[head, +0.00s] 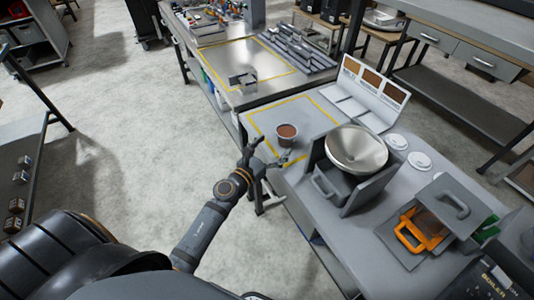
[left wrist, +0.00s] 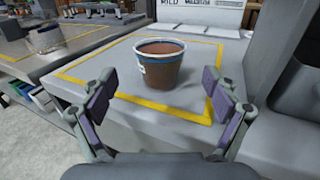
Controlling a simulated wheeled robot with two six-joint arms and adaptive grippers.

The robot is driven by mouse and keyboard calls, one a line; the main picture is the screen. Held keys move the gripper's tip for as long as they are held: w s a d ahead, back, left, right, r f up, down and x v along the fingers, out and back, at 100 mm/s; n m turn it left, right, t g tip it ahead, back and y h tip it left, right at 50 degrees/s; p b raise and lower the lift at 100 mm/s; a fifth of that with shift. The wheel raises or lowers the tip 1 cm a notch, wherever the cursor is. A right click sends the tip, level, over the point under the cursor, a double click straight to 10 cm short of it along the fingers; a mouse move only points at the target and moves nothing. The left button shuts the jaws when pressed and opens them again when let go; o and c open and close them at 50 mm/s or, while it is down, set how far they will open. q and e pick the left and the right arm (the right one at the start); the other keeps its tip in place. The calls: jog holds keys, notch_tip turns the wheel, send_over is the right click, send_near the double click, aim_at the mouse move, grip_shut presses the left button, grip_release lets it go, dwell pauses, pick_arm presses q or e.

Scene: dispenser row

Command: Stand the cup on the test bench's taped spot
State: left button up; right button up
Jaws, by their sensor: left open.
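A brown-filled cup (head: 287,134) with a pale rim stands upright on the near grey bench (head: 385,205), inside a yellow tape outline (head: 277,104). In the left wrist view the cup (left wrist: 159,64) shows a blue band under its rim and a white mark on its side. My left gripper (head: 272,150) is open at the bench's front edge, close to the cup. In the left wrist view its two fingers are spread on either side, with the cup beyond and between them. My right gripper is not in view.
A metal dispenser with a round bowl (head: 357,147) stands right of the cup. White lids (head: 397,141) and a label rack (head: 373,86) are behind it. An orange-handled box (head: 425,228) is at the right.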

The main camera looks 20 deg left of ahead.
pick_arm(q)
jog(key=shift+b+v, duration=0.55)
jog(key=shift+v, duration=1.65)
